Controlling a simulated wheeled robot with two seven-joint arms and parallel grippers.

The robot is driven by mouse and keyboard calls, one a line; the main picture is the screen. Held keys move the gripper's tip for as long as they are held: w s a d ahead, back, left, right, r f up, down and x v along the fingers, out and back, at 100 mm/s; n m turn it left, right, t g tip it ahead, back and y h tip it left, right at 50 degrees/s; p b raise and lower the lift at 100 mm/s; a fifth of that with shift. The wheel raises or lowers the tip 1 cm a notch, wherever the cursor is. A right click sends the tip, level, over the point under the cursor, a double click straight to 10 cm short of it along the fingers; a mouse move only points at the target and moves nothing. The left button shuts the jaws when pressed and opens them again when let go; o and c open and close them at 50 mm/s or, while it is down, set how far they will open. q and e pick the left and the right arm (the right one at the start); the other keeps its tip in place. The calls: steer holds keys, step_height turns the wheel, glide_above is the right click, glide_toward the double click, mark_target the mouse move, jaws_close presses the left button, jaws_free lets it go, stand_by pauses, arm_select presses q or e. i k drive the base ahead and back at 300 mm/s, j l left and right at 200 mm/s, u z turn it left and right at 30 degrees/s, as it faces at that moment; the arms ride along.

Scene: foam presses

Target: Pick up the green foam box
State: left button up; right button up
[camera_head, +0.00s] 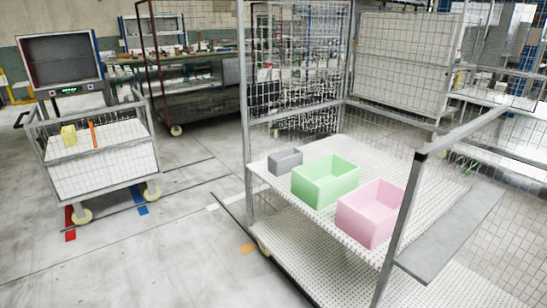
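The green foam box (318,192) is an open-topped light green box. It sits upright on the white perforated upper shelf (345,232) of a wire-mesh cage rack, right of the middle of the head view. It stands between a small grey box on its left and a pink box (362,222) on its right. The pink box is nearer to me and close beside it. Neither of my grippers shows in the head view.
The small grey box (286,161) stands behind the green one. A slanted metal post (398,226) and a grey plate (450,236) bound the rack's right front. A wheeled mesh cart (104,168) stands at the left. The floor (160,262) between is clear apart from taped marks.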

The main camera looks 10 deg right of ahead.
mark_target(320, 183)
steer(key=i+j+z, duration=0.1)
steer(key=i+z, duration=0.15)
steer(key=i, duration=0.25)
steer(key=i+j+z, duration=0.3)
steer(key=i, duration=0.25)
steer(key=i+j+z, duration=0.25)
steer(key=i, duration=0.25)
